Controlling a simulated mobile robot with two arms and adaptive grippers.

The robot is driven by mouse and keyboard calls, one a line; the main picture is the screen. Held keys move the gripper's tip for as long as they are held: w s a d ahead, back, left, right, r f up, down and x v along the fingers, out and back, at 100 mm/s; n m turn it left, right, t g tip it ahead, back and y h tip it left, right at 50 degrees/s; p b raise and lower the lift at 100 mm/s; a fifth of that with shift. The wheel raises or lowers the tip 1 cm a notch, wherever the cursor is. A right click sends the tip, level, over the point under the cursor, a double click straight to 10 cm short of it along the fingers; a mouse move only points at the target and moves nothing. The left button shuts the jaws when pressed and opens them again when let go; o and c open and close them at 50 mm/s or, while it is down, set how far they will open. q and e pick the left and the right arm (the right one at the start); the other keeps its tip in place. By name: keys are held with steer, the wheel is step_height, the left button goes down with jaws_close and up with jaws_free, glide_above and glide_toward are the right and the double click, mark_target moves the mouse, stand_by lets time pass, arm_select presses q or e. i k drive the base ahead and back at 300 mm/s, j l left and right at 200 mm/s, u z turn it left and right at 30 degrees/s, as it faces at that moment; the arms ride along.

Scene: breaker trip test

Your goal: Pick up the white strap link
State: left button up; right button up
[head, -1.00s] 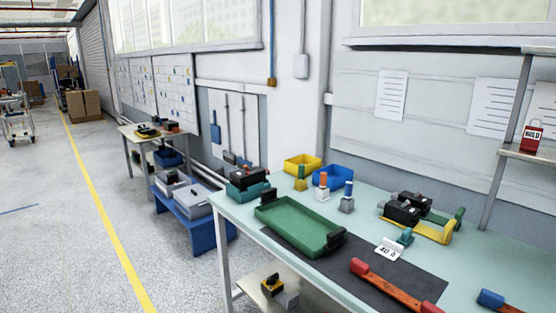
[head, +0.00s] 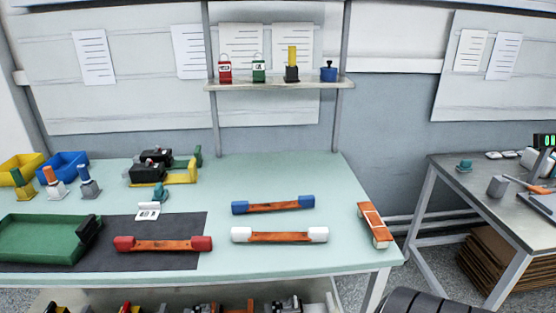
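The white strap link (head: 279,236) lies on the pale green workbench (head: 300,181), near its front edge. It is an orange-brown bar with a white block at each end. A similar link with blue ends (head: 273,205) lies just behind it. A link with red ends (head: 163,245) lies to its left on the dark mat (head: 190,226). Another orange link with pale ends (head: 375,225) lies at an angle near the bench's right end. Neither of my grippers is in view.
A green tray (head: 40,238) sits at the bench's left. Black breakers (head: 150,170) on a yellow holder stand behind the mat. A shelf (head: 280,84) with padlocks is above the back. A second table (head: 480,190) stands right, beyond a gap.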

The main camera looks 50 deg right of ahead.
mark_target(238, 234)
steer(key=z, duration=1.6)
